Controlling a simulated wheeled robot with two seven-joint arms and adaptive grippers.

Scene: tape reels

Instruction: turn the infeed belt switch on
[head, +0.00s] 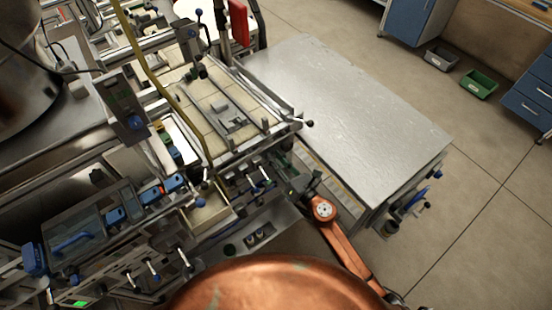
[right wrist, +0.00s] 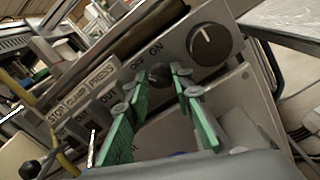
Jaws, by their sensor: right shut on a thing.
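Which way the knob points is unclear. In the head view my right gripper (head: 284,181) is at the front edge of the machine, and the switch is too small or hidden there. My left gripper is not in view.
A larger black dial (right wrist: 210,45) with a white mark sits right of the switch. Labels (right wrist: 85,90) reading STOP, CLAMP and PRESS lie to its left. A bare metal table (head: 345,105) stands right of the machine, with open floor beyond.

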